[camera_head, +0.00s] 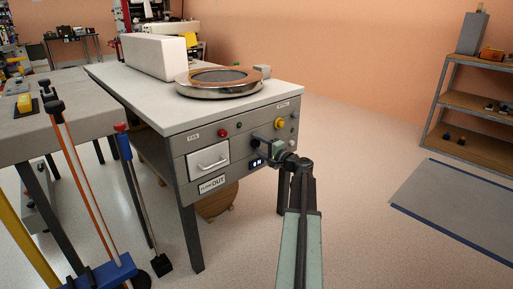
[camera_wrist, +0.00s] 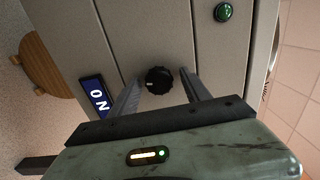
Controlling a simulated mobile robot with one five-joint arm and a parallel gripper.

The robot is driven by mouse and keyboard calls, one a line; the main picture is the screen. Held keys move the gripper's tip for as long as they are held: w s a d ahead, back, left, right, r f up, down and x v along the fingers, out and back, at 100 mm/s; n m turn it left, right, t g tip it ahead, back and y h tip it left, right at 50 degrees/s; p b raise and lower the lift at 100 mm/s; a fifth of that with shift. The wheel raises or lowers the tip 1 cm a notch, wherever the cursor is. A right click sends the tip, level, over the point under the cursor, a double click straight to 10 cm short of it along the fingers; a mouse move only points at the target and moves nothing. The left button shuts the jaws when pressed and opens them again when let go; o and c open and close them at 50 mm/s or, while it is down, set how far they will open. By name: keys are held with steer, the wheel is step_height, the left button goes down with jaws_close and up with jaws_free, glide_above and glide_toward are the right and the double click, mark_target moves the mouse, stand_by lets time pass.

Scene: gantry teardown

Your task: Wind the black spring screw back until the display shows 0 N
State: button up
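The black spring screw (camera_wrist: 158,80) is a ribbed round knob with a pale mark on the grey front panel. In the wrist view it sits between the tips of my gripper (camera_wrist: 160,78), with a gap on each side. The fingers are open and do not appear to touch it.
A round turntable (camera_head: 222,82) stands on the bench top.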

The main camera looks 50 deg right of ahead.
steer(key=shift+s, duration=0.1)
steer(key=shift+s, duration=0.1)
steer(key=s, duration=0.7)
steer(key=shift+s+a, duration=0.25)
steer(key=shift+a, duration=0.05)
